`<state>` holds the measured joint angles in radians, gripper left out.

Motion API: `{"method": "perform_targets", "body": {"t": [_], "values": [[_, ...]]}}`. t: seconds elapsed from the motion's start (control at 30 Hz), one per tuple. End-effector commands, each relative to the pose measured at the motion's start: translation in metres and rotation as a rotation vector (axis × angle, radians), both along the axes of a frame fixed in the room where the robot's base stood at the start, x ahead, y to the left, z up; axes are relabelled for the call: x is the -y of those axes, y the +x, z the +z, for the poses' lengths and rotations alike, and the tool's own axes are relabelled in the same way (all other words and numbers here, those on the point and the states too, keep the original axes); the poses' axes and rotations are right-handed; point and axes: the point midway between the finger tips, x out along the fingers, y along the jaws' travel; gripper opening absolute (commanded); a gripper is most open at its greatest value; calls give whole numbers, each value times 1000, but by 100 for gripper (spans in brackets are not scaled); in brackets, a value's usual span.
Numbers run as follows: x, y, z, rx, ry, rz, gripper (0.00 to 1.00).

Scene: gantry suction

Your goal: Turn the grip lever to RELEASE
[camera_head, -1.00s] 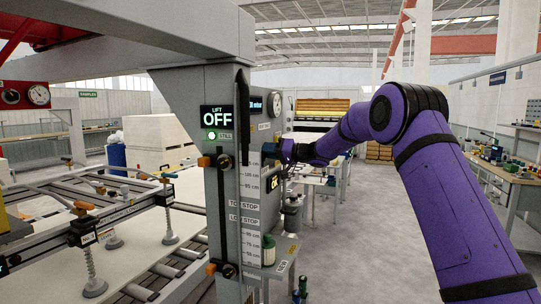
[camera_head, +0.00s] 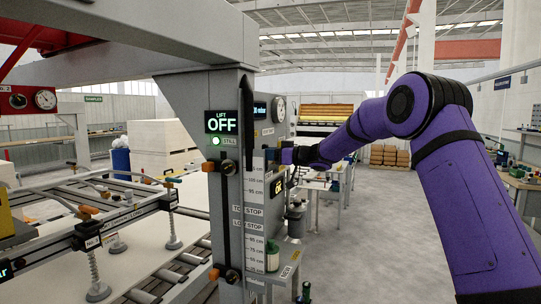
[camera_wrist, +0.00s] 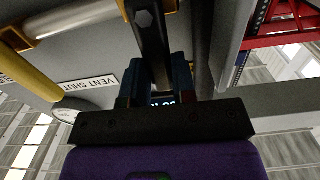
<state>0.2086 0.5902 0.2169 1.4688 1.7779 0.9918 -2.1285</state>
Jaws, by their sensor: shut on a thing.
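My gripper (camera_head: 287,156) reaches to the right side of the grey gantry column (camera_head: 227,105) in the head view. In the wrist view its two blue fingers (camera_wrist: 158,84) are shut on a dark flat lever (camera_wrist: 151,45) with a hexagonal bolt head near its upper end. No RELEASE label is readable. A "VENT SHUT" label (camera_wrist: 88,85) stands to the left of the lever. In the head view the lever is hidden behind the column edge and my gripper.
The column carries a lift display reading OFF (camera_head: 222,122), a lit green lamp (camera_head: 215,141) and a height scale (camera_head: 256,190). A gauge (camera_head: 279,108) sits above my gripper. Open floor (camera_head: 375,220) extends right.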

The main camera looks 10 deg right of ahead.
Motion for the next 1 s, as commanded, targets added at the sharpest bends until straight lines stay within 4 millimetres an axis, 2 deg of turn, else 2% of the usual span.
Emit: {"method": "perform_targets", "body": {"t": [0.57, 0.6, 0.7, 1.0], "values": [[-1, -2, -2, 26, -24, 1, 0], [-1, -2, -2, 26, -24, 1, 28], [-1, -2, -2, 27, -23, 0, 51], [0, -2, -1, 27, -21, 0, 51]]}}
